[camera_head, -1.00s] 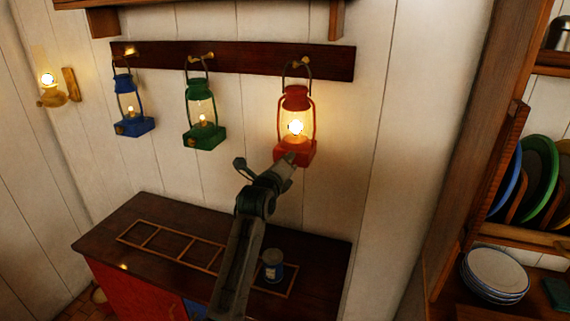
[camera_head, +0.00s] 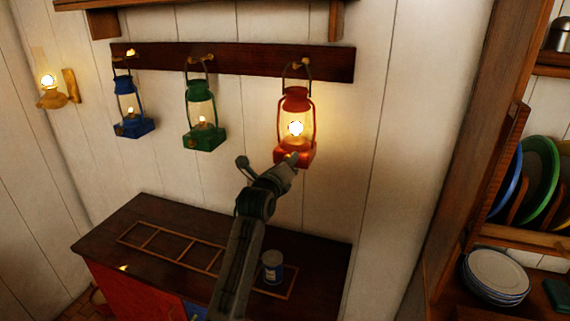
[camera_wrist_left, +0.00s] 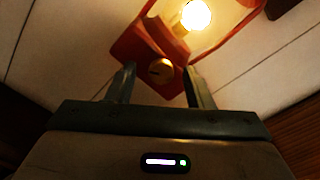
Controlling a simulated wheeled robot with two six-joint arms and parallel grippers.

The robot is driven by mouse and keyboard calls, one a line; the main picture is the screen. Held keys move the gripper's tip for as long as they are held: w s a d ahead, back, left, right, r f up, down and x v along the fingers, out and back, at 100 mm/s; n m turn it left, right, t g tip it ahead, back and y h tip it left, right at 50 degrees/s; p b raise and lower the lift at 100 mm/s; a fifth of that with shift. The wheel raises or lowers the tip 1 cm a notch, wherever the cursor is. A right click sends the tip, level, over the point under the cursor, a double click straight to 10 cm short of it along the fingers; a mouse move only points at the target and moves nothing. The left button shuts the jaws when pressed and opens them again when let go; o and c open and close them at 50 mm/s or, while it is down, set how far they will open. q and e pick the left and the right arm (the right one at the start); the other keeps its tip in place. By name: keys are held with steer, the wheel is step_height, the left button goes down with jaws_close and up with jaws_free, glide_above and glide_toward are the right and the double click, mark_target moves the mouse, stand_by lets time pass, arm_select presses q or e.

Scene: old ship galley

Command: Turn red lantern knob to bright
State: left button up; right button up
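The red lantern (camera_head: 295,100) hangs from a hook on the dark wall rail, third from the left, and glows brightly. Its round brass knob (camera_wrist_left: 161,70) is on the front of the red base in the left wrist view. My left gripper (camera_head: 290,163) reaches up to the base from below. In the left wrist view its two fingers are apart, one on each side of the knob, with visible gaps. I cannot tell how deep the knob sits between the fingertips. My right gripper is not in view.
A blue lantern (camera_head: 127,105) and a green lantern (camera_head: 202,115) hang to the left, both dimmer. Below is a dark-topped cabinet (camera_head: 145,215) with a wooden rack frame and a small tin (camera_head: 272,266). A plate shelf stands at the right.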

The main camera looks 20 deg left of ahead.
arm_select(q)
steer(key=s+b, duration=0.4)
steer(key=s, duration=0.6)
steer(key=shift+s+a, duration=0.2)
steer(key=shift+s, duration=0.2)
